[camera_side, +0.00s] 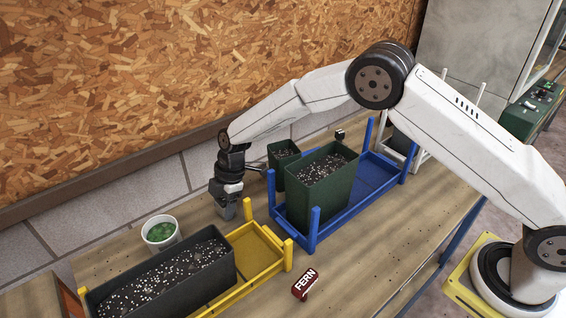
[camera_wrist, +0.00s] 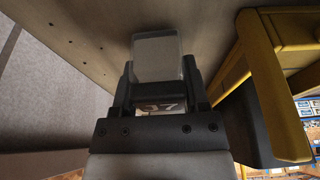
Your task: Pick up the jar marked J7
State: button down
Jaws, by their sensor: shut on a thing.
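My gripper (camera_side: 229,190) points down at the table, left of the blue rack and behind the yellow rack. It is shut on a pale, box-shaped jar (camera_wrist: 157,58), which sits between the two dark fingers in the wrist view. A partly covered label reading "J7" (camera_wrist: 160,106) shows between the finger bases. In the side view the jar (camera_side: 225,211) is a small grey block under the gripper. I cannot tell whether it touches the table.
A white pot with green contents (camera_side: 160,231) stands to the left. A yellow rack (camera_side: 262,252) holds a long dark soil trough (camera_side: 215,274). A blue rack (camera_side: 376,178) holds a tall green soil bin (camera_side: 318,197). A red FERN tag (camera_side: 305,284) lies in front.

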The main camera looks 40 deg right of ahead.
notch_tip(320, 180, up, 9)
jog(key=shift+r, duration=0.2)
dwell(0.3)
jog(key=shift+r, duration=0.1)
dwell(0.4)
